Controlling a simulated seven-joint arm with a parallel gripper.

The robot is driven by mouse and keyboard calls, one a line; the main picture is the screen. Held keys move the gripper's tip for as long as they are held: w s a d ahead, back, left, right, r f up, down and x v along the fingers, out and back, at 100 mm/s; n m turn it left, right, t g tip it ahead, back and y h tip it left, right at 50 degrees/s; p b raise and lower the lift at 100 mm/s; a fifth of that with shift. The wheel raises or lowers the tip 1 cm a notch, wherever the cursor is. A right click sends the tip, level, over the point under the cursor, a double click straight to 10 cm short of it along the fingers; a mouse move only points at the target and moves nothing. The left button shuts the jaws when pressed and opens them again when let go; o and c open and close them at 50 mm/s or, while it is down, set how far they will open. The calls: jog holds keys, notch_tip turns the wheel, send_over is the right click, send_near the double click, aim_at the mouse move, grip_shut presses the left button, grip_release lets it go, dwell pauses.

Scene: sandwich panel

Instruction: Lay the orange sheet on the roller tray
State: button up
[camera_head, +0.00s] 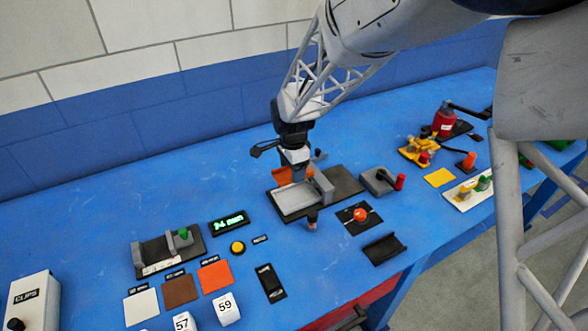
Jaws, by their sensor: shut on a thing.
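My gripper (296,168) points down just above the roller tray and is shut on an orange sheet (284,176). The sheet shows as a small orange patch at the left of the fingers; the rest is hidden by the gripper. The roller tray (294,199) is a light grey tray on a dark base, with a grey roller-like part at its right end. The held sheet seems to be over the tray's back part; I cannot tell whether it touches. Another orange square (215,277) lies flat at the front left.
A brown square (180,291) and a white square (140,306) lie beside the orange one. The back left of the blue bench is clear.

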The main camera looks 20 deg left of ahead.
jog(key=shift+f, duration=0.2)
send_over(296, 196)
jog(key=shift+s+a+f, duration=0.1)
jog(key=shift+a+f, duration=0.05)
jog(key=shift+f, duration=0.6)
jog(key=shift+s+a+f, duration=0.1)
jog(key=shift+s+f, duration=0.05)
jog(key=shift+f, duration=0.6)
jog(key=shift+s+a+f, duration=0.1)
jog(key=shift+a+f, duration=0.05)
jog(key=shift+f, duration=0.6)
jog(key=shift+f, duration=1.65)
dwell(0.4)
jog(key=shift+w+d+f, duration=0.1)
jog(key=shift+w+d, duration=0.25)
dwell(1.1)
jog(key=shift+w+d+f, duration=0.1)
jog(key=shift+f, duration=0.25)
dwell(0.5)
jog(key=o, duration=1)
jog(key=shift+o, duration=0.7)
jog(key=shift+r, duration=0.2)
